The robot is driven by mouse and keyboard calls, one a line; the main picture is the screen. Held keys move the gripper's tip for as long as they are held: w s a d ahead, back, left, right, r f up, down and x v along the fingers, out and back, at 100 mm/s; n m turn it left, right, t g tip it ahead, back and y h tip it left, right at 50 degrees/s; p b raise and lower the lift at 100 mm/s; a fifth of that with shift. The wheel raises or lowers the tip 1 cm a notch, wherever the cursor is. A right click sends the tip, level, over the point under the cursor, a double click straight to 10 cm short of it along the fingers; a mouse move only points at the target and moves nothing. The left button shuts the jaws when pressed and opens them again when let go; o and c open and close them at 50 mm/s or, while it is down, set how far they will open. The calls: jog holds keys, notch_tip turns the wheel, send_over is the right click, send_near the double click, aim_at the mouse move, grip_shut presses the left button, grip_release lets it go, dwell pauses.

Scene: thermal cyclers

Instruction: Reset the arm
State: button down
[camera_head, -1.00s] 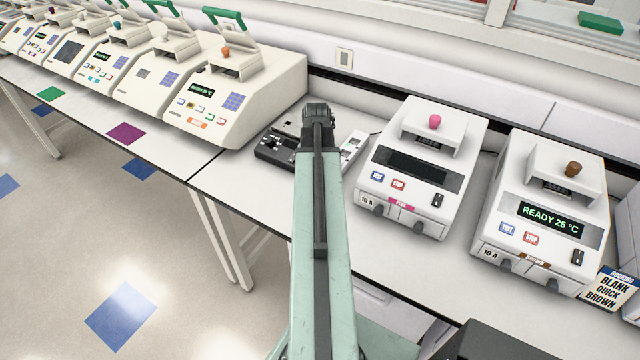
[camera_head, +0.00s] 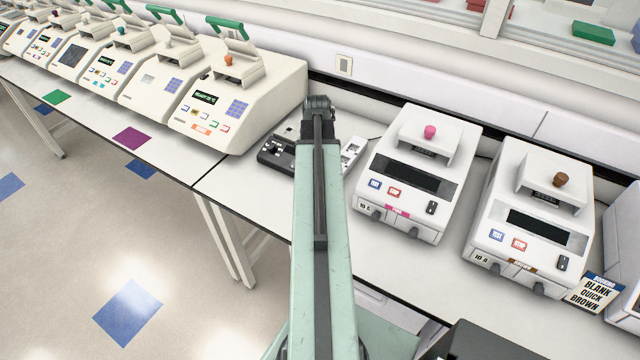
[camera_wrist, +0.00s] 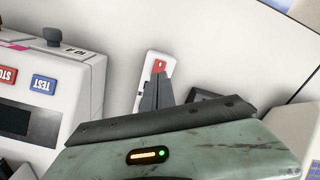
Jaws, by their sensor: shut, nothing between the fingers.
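My arm (camera_head: 320,200) stretches forward over the bench in the head view, its far end in front of a dark control box. The gripper itself is hidden there behind the arm's end. In the wrist view my gripper (camera_wrist: 158,78) is shut and empty, its dark fingers together. The fingertips overlap a narrow white device with a red patch (camera_wrist: 159,66); I cannot tell whether they touch it.
A white cycler with a pink knob (camera_head: 430,132) and one with a brown knob (camera_head: 560,180) stand right of the arm, both displays dark. Bare bench (camera_head: 240,185) lies left of the arm.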

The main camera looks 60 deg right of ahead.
jog(key=shift+r, duration=0.1)
dwell(0.3)
jog(key=shift+w, duration=0.1)
jog(key=w+a+f+n+b, duration=0.3)
jog(key=w+a, duration=0.6)
jog(key=a, duration=0.2)
jog(key=w+a+f+n+b, duration=0.2)
jog(key=w+a+n, duration=0.1)
jog(key=w+a, duration=0.7)
jog(key=w+a+f+n+b, duration=0.1)
jog(key=a+f+n+b, duration=0.1)
jog(key=a, duration=1.2)
jog(key=w+a+f+n+b, duration=0.1)
jog(key=a+n, duration=0.3)
jog(key=a, duration=1.1)
jog(key=shift+w+f+b, duration=0.25)
jog(key=shift+f+b, duration=0.3)
jog(key=shift+b, duration=0.15)
jog(key=shift+d, duration=0.15)
